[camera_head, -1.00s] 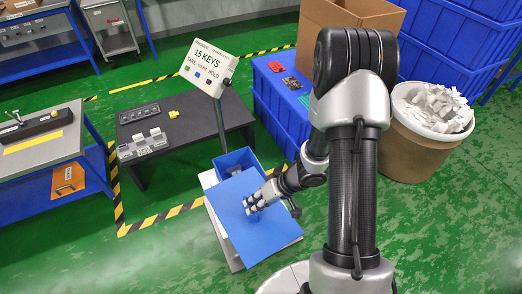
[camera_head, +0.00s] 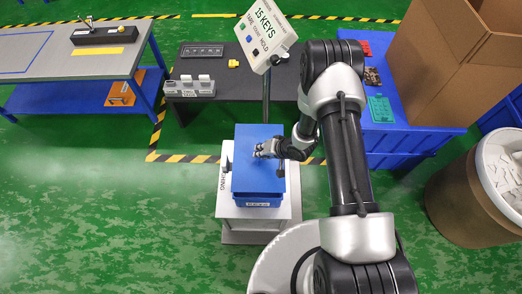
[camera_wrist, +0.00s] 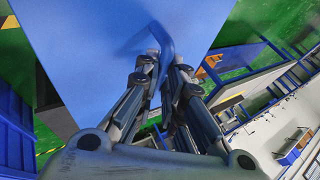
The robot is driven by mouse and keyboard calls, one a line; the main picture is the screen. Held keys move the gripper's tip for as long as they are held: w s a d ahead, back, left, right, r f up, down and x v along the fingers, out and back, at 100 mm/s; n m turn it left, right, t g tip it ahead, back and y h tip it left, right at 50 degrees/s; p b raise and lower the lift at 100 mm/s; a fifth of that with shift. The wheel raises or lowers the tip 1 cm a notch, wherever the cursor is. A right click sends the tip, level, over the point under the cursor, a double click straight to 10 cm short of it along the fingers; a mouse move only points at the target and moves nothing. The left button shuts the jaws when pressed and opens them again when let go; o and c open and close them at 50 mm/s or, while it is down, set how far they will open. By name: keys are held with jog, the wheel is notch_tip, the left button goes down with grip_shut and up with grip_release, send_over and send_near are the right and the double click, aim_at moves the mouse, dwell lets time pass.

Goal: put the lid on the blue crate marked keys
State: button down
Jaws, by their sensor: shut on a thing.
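The flat blue lid (camera_head: 258,178) lies over the blue crate (camera_head: 258,199) in the head view and covers its opening. Only the crate's front wall with a small label shows below the lid; the label is too small to read. Whether the lid rests on the rim or hovers just above it, I cannot tell. My gripper (camera_head: 262,150) is above the lid, its fingers closed around the lid's handle. In the wrist view my gripper (camera_wrist: 167,68) is shut on the blue handle (camera_wrist: 164,45) with the lid (camera_wrist: 110,40) filling the upper left.
The crate stands on a pale stand (camera_head: 230,211). Behind it is a dark table (camera_head: 228,108) with grey boxes and a yellow piece.

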aim_at(264, 160)
jog(key=shift+a+f, duration=0.25)
jog(key=shift+d+f+b, duration=0.15)
jog(key=shift+f+b, duration=2.05)
jog(key=shift+f, duration=0.6)
jog(key=shift+f+b, duration=0.45)
jog(key=shift+f, duration=0.1)
jog(key=c, duration=1.6)
grip_release()
jog(key=shift+o, duration=0.4)
jog(key=shift+s, duration=0.1)
jog(key=o, duration=0.4)
